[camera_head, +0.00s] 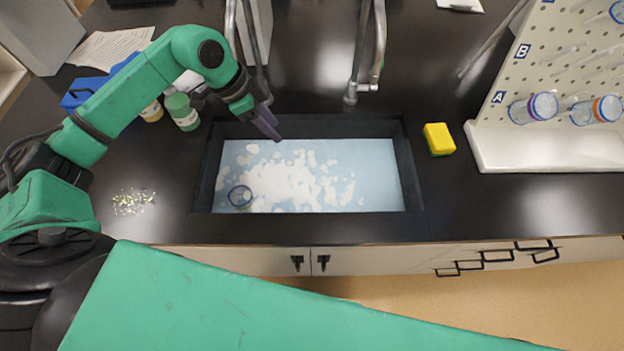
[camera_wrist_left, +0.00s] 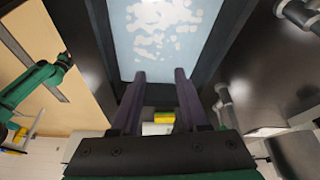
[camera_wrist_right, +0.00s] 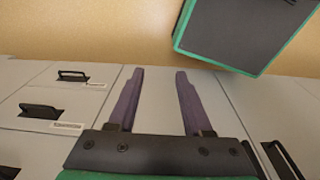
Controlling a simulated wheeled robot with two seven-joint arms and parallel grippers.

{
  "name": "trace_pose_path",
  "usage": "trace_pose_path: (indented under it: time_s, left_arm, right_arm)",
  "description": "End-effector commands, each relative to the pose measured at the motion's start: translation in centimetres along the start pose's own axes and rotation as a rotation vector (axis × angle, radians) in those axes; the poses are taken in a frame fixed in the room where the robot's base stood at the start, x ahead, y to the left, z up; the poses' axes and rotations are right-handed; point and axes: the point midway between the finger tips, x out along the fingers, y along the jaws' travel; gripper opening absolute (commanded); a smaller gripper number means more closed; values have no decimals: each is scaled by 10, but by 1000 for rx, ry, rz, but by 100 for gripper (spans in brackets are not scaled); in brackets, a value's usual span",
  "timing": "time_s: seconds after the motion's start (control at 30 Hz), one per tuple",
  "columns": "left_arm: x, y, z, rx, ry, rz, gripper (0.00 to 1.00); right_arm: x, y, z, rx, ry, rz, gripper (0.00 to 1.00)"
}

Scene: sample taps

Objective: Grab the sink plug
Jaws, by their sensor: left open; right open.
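The sink (camera_head: 408,170) holds pale blue water with white foam patches (camera_head: 290,182). I cannot see a sink plug; the water and foam hide the sink bottom. A round, blue-rimmed clear vessel (camera_head: 240,196) is in the water at the sink's left. My left gripper (camera_head: 268,122) is open and empty above the sink's back left edge; in the left wrist view its fingers (camera_wrist_left: 160,75) point toward the water. My right gripper (camera_wrist_right: 160,72) is open and empty, facing the cabinet fronts, away from the sink. It is not visible in the head view.
Taps (camera_head: 369,50) rise behind the sink. A yellow and green sponge (camera_head: 438,138) lies right of it. A white pegboard rack (camera_head: 545,148) with glassware stands farther right. Bottles (camera_head: 182,112) stand behind my left arm. Pale crumbs (camera_head: 133,202) lie on the left counter. Drawers (camera_wrist_right: 50,110) face my right gripper.

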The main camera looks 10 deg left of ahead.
Motion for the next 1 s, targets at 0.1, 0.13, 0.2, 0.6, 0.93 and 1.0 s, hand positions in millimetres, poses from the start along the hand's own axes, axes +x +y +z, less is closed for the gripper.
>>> trace_pose_path:
  time_s: [0.1,0.13,0.2,0.6,0.93,1.0]
  left_arm:
    - [30,0,12,1,1,0,45]
    - [36,1,15,1,1,0,45]
    - [51,1,21,1,1,0,45]
    - [160,2,66,2,2,0,45]
    - [202,3,65,-1,3,6,45]
    - [221,2,65,0,4,6,45]
  right_arm:
    - [32,-2,11,0,-11,-2,50]
    - [39,-3,16,0,-17,-3,50]
    - [54,-6,30,1,-35,-7,50]
    - [172,-8,40,0,-28,-5,50]
    - [166,-7,38,1,-26,-5,50]
    - [162,-7,39,1,-28,-5,50]
